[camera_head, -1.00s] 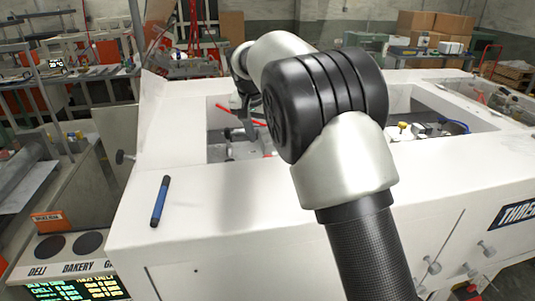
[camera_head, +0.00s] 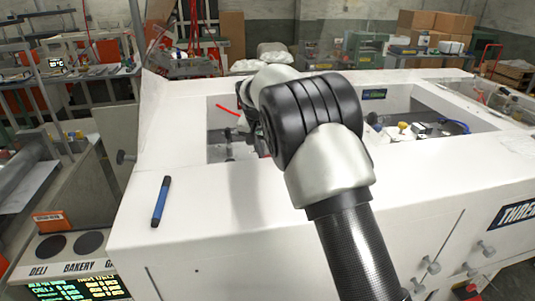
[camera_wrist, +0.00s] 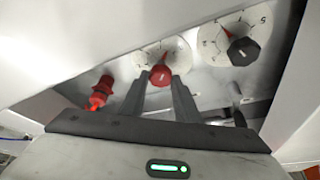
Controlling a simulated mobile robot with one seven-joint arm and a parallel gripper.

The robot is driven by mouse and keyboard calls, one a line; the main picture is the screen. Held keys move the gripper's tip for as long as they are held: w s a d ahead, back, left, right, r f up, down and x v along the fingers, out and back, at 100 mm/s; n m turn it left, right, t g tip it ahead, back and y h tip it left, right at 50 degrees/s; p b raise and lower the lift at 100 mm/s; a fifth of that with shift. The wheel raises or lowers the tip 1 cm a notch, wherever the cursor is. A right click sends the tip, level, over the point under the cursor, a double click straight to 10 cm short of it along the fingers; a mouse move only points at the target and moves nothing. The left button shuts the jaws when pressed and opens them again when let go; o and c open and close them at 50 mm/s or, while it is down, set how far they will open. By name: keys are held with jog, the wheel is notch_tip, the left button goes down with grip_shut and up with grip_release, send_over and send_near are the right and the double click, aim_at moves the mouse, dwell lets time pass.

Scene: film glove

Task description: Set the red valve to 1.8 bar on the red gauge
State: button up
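The red gauge (camera_wrist: 164,52) has a white dial, a red needle and a red hub; it is in the upper middle of the wrist view. Its numbers are too blurred to read. The red valve (camera_wrist: 101,91) sticks out from the panel left of my gripper and is apart from the fingers. My gripper (camera_wrist: 158,83) is open, with nothing visible held. Its fingertips overlap the lower part of the red gauge in the picture; I cannot tell whether they touch it. In the head view my arm hides the gripper and the gauges.
A second gauge (camera_wrist: 238,38) with a black hub is at upper right in the wrist view. The white machine housing (camera_head: 203,222) surrounds the opening my arm reaches into. A blue marker (camera_head: 161,201) lies on its top at left.

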jog(key=c, duration=0.4)
jog(key=shift+o, duration=0.2)
jog(key=n, duration=0.1)
jog(key=n+y, duration=0.1)
jog(key=n, duration=0.2)
jog(key=shift+d+n+y+b, duration=0.25)
jog(key=shift+n+y+b, duration=0.05)
jog(key=shift+n+y, duration=0.1)
jog(key=n+y, duration=0.1)
jog(key=n, duration=0.1)
jog(key=n+y+p, duration=0.1)
jog(key=n, duration=0.2)
jog(key=shift+w+d+r, duration=0.1)
jog(key=n+g+p, duration=0.1)
jog(key=n+p, duration=0.1)
jog(key=n, duration=0.1)
jog(key=n+g+y+p, duration=0.1)
jog(key=n, duration=0.2)
jog(key=shift+w+n+y+p, duration=0.1)
jog(key=shift+n+y+p, duration=0.2)
jog(key=shift+n+p, duration=0.1)
jog(key=n+g+p, duration=0.1)
jog(key=n, duration=0.2)
jog(key=shift+w+g, duration=0.1)
jog(key=shift+g, duration=0.3)
jog(key=shift+d+n+g, duration=0.1)
jog(key=shift+n+g, duration=0.3)
jog(key=shift+n, duration=0.9)
